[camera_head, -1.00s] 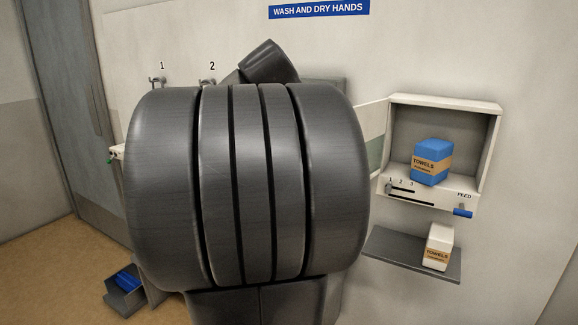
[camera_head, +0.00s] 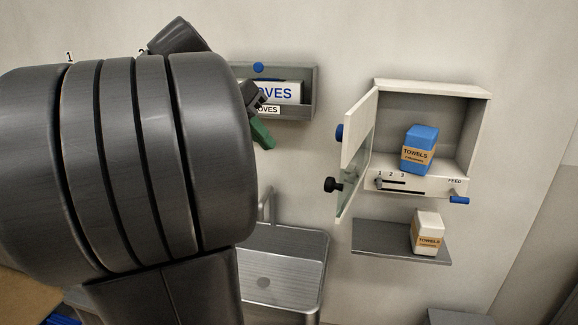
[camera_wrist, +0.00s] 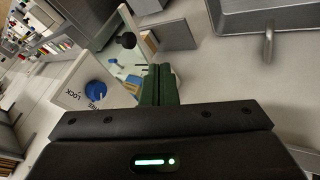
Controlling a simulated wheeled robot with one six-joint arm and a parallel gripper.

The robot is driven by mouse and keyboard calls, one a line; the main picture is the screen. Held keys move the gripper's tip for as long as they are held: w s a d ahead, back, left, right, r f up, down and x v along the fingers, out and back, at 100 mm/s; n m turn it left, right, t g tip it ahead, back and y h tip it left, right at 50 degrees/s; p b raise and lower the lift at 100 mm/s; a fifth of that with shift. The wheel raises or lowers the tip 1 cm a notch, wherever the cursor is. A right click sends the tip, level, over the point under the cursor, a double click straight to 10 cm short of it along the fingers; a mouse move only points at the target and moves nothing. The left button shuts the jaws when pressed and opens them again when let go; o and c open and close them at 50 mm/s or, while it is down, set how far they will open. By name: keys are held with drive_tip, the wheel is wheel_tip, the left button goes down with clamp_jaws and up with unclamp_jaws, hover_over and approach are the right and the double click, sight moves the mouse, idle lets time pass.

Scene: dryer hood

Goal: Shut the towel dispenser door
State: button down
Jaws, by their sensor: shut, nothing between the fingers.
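The towel dispenser (camera_head: 480,110) is on the wall at the right in the head view, with its front open. Its door (camera_head: 359,112) is hinged at the left and stands out from the wall. The door has a glass pane, a blue knob (camera_head: 339,132) and a black knob (camera_head: 330,184). A blue towel pack (camera_head: 419,149) sits inside the dispenser. My gripper (camera_head: 263,135) has green fingers, shut and empty, left of the door and apart from it.
A glove box holder (camera_head: 312,92) is on the wall behind my gripper. A steel sink (camera_head: 300,262) is below it. A shelf (camera_head: 385,240) with a white towel pack (camera_head: 428,233) is under the dispenser. The wall right of the dispenser is clear.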

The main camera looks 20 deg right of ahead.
drive_tip(key=s+d+f+p, duration=0.2)
drive_tip(key=s+d+f, duration=0.1)
drive_tip(key=d+f, duration=0.5)
drive_tip(key=shift+s+d, duration=0.3)
drive_tip(key=shift+d, duration=0.2)
